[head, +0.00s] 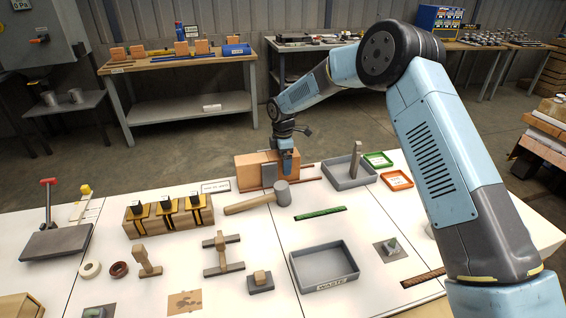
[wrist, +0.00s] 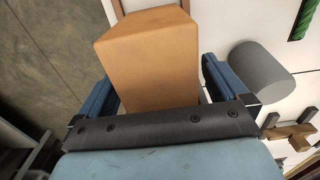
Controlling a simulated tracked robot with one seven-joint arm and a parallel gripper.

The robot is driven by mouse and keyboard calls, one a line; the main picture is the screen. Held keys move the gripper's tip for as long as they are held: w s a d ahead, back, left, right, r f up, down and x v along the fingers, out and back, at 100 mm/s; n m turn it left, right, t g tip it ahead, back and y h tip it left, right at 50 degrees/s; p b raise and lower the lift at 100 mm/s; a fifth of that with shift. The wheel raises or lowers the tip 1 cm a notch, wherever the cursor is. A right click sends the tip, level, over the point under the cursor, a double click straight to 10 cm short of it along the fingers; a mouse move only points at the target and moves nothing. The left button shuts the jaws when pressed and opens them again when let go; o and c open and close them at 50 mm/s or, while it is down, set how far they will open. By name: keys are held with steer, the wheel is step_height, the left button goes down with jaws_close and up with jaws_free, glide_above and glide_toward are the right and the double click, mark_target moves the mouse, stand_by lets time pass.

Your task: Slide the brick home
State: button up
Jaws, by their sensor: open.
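An orange-brown brick (head: 252,170) stands at the back edge of the white table in the head view. A grey upright piece (head: 269,176) shows at its front face; I cannot tell exactly how they join. My gripper (head: 287,160) points down at the right end of the brick. In the wrist view the brick (wrist: 150,60) lies between the two blue fingers of my open gripper (wrist: 160,95). The fingers are on either side of it; I cannot tell whether either touches. The brick's lower part is hidden behind the dark gripper body.
A wooden mallet with a grey head (head: 281,192) lies just in front of the brick; its head also shows in the wrist view (wrist: 262,72). A grey tray (head: 350,183) stands to the right. A wooden block with yellow-and-black clamps (head: 168,221) stands front left.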

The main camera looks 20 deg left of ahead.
step_height(320, 180, up, 13)
steer(key=s+d+r+m+t, duration=0.1)
steer(key=s+d+r+m, duration=0.25)
steer(key=d+r, duration=0.5)
steer(key=s+d+r+m+t, duration=0.1)
steer(key=s+d+r+m, duration=0.4)
steer(key=d, duration=0.7)
steer(key=s+d+r+m+t, duration=0.1)
steer(key=d+r+m, duration=0.2)
steer(key=d+r, duration=0.65)
steer(key=s+d+r+m+t, duration=0.1)
steer(key=s+d+r+m, duration=0.1)
steer(key=s+d+m, duration=0.7)
steer(key=s+d+f+m, duration=0.2)
steer(key=s+d, duration=0.4)
steer(key=s, duration=0.2)
steer(key=s+d+f+m+t, duration=0.1)
steer(key=s+d+f+m, duration=0.1)
steer(key=s+d, duration=0.4)
steer(key=s, duration=0.3)
steer(key=shift+s+t, duration=0.25)
steer(key=shift+t, duration=0.05)
